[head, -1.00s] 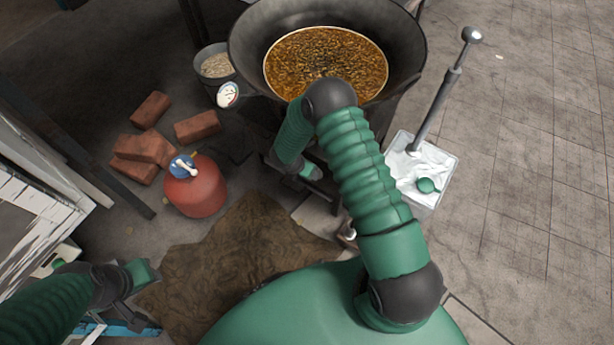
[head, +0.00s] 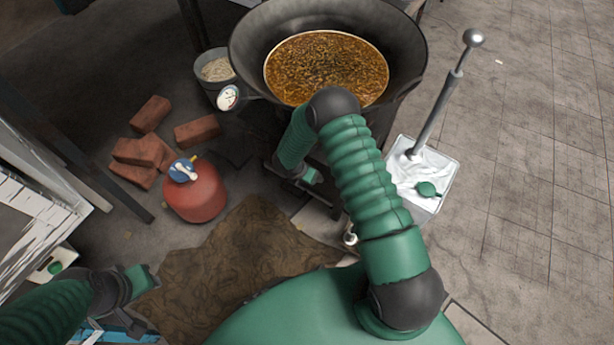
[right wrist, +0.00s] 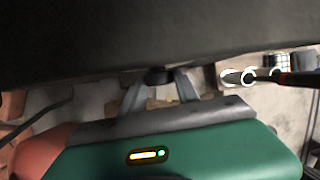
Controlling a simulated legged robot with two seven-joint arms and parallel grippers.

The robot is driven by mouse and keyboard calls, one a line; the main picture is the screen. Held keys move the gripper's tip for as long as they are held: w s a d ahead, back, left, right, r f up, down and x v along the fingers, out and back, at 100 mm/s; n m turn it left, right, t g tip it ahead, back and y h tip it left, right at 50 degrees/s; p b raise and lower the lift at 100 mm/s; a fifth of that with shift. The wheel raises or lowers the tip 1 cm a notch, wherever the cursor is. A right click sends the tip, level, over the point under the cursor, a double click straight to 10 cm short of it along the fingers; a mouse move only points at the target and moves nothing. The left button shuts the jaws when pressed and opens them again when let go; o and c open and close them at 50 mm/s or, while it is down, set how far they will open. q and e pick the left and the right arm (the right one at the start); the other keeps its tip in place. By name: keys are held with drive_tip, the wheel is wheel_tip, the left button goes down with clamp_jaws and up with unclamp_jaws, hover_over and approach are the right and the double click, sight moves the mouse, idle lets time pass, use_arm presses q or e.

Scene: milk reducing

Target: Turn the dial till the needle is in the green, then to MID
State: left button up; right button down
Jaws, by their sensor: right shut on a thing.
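A round white-faced gauge (head: 228,97) is at the left side of the black wok (head: 412,45); its needle and any green zone are too small to read. In the right wrist view, my right gripper (right wrist: 160,84) is shut on a small dark knob (right wrist: 158,75) just below a large dark surface. I cannot read any marks or MID label on the knob. In the head view, my right arm hides the knob. My left gripper (head: 135,287) is low at the left, away from the wok; its jaw gap is unclear.
Brown liquid (head: 325,67) fills the wok. A red cylinder (head: 195,195) with a blue top stands in front of several bricks (head: 150,113). A grey bucket (head: 216,70) stands behind the gauge. A white container (head: 430,165) with a plunger-like rod is at right.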

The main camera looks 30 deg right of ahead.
drive_tip(key=g+h+b, duration=0.1)
drive_tip(key=g+b, duration=0.1)
drive_tip(key=b, duration=0.1)
drive_tip(key=n+g+h+b, duration=0.1)
drive_tip(key=g+b, duration=0.1)
drive_tip(key=b, duration=0.1)
drive_tip(key=g+h+b, duration=0.1)
drive_tip(key=g+b, duration=0.1)
drive_tip(key=b, duration=0.2)
drive_tip(key=shift+w+a+f+n+g, duration=0.2)
drive_tip(key=shift+w+n+g, duration=0.1)
drive_tip(key=shift+w+g, duration=0.1)
idle(0.3)
drive_tip(key=c, duration=0.9)
unclamp_jaws()
drive_tip(key=shift+r, duration=0.1)
